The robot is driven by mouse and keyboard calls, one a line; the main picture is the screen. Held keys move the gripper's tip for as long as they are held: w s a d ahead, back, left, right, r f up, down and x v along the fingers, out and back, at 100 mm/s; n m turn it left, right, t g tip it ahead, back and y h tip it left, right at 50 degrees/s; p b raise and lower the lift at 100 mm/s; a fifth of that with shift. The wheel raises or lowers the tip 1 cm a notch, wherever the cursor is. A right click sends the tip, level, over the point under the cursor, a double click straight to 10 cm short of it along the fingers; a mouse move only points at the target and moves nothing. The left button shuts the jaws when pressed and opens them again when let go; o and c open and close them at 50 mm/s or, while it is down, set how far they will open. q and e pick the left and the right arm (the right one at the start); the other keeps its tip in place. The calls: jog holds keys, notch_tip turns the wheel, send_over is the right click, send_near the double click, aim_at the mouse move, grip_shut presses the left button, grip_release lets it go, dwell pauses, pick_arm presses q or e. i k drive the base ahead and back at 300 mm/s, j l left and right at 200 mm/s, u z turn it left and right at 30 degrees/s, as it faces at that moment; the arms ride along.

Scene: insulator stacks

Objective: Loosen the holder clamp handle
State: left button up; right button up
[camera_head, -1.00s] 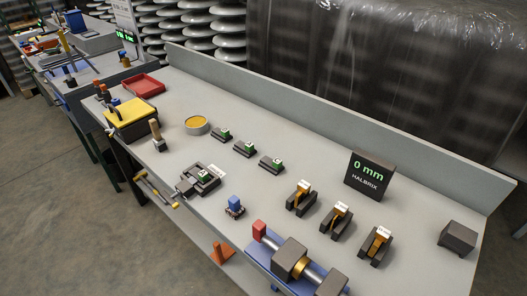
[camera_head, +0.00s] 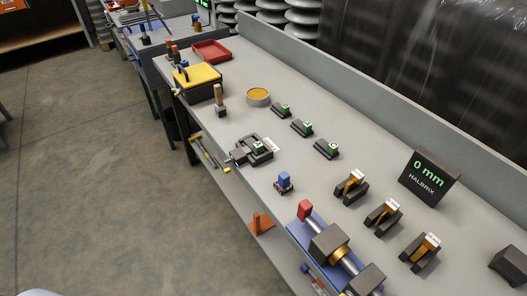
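No part is clearly marked as the holder clamp handle, so I cannot tell which one it is. A blue-based fixture (camera_head: 321,250) stands at the front edge of the bench, with dark blocks, a brass ring and a shaft. A red block (camera_head: 305,210) sits at its left end. A dark holder (camera_head: 243,154) with a green-marked piece and a white tag lies further left. Between them is a small blue-topped part (camera_head: 284,181). Neither of my grippers is in view.
The grey bench (camera_head: 330,180) carries several green-marked blocks (camera_head: 302,128), several dark cradles with brass-coloured pieces (camera_head: 384,215), a display reading 0 mm (camera_head: 429,177), a round tin (camera_head: 258,97), a yellow-topped box (camera_head: 198,82) and a red tray (camera_head: 212,51). Open floor (camera_head: 90,180) lies left.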

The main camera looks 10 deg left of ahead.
aim_at(222, 164)
jog(key=i+j+z, duration=0.15)
jog(key=j, duration=0.5)
jog(key=i+j+z, duration=0.2)
jog(key=j, duration=0.4)
jog(key=j+z, duration=0.15)
jog(key=j, duration=0.5)
jog(key=k, duration=0.05)
